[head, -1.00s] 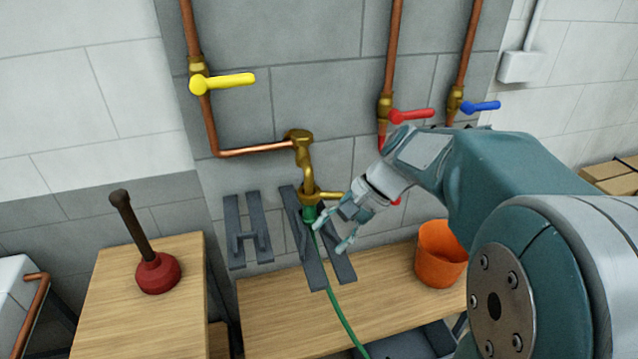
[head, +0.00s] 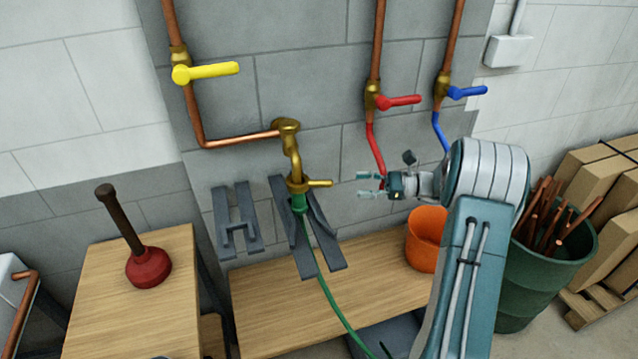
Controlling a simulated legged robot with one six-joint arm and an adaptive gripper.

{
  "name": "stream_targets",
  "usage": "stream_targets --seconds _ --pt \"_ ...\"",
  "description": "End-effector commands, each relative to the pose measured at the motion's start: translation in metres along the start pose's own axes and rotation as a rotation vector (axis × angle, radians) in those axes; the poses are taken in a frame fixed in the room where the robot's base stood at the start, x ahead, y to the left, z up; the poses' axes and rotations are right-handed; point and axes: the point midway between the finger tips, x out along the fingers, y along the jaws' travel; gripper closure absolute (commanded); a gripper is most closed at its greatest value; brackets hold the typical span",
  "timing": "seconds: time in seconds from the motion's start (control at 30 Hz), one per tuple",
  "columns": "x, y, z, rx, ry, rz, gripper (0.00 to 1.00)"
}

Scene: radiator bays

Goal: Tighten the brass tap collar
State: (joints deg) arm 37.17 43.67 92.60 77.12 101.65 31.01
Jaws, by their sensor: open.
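The brass tap (head: 292,152) hangs from the copper pipe on the grey block wall. The brass collar (head: 297,184) is at its lower end, with a short brass lever (head: 319,183) pointing right. A green hose end (head: 299,203) sits directly below the collar, and the green hose runs down over the bench. Whether the collar is tight cannot be told. My gripper (head: 370,185) is to the right of the tap, pointing left, open and empty. A clear gap lies between its fingertips and the brass lever.
Grey brackets (head: 236,222) flank the hose on the wall. Yellow (head: 212,71), red (head: 400,102) and blue (head: 467,92) valve levers are above. An orange bucket (head: 426,238) stands on the wooden bench (head: 262,312) below my gripper. A plunger (head: 148,266) stands at left.

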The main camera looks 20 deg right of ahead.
Motion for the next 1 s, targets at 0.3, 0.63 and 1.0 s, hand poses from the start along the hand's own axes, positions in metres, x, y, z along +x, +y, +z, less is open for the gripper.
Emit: stream_targets --seconds 0.3,0.63,1.0 --pt "0.033 -0.001 -0.001 0.003 -0.006 -0.002 0.38" --pt "0.090 -0.001 0.000 0.002 -0.005 -0.002 0.38" --pt "0.107 -0.002 0.000 0.002 -0.005 -0.005 0.38"
